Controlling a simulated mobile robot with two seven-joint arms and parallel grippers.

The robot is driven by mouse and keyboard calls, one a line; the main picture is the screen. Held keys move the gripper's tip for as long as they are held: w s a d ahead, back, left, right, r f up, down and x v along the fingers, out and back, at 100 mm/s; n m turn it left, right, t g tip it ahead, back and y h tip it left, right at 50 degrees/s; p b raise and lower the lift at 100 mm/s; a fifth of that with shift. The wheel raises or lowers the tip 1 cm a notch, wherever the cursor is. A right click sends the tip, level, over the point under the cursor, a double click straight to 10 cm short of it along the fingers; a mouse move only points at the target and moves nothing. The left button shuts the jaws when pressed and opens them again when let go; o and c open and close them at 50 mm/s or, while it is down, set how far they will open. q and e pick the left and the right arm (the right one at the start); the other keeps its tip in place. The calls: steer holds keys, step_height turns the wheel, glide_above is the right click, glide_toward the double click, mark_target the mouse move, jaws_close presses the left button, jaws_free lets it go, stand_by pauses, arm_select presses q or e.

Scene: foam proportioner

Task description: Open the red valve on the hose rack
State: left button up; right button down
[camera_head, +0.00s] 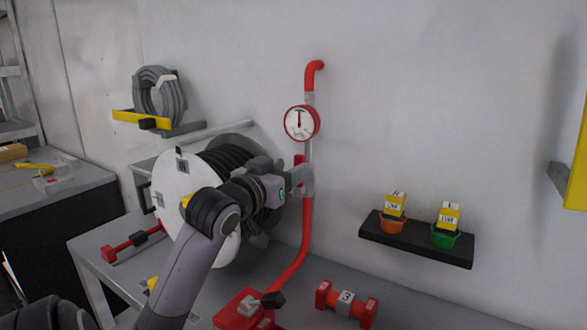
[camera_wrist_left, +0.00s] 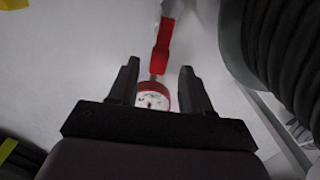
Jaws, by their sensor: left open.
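The red valve handle (camera_head: 299,160) shows as a small red piece on the vertical pipe, just under the round gauge (camera_head: 300,122); my gripper partly hides it. In the left wrist view the red handle (camera_wrist_left: 161,60) lies between the fingertips, with the gauge (camera_wrist_left: 153,97) between the fingers lower down. My left gripper (camera_head: 303,178) is open at the pipe, just below the handle. Its two dark fingers (camera_wrist_left: 159,68) are spread with a gap on both sides of the handle; I cannot tell whether it touches. My right gripper is not in view.
A hose reel (camera_head: 180,180) stands left of the pipe, partly behind my left arm. The red pipe (camera_head: 304,235) runs down to the bench. A red dumbbell-shaped piece (camera_head: 346,304) lies at lower right. A black shelf (camera_head: 416,240) with two small pots is on the wall.

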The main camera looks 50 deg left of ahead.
arm_select(q)
steer(key=shift+v, duration=2.05)
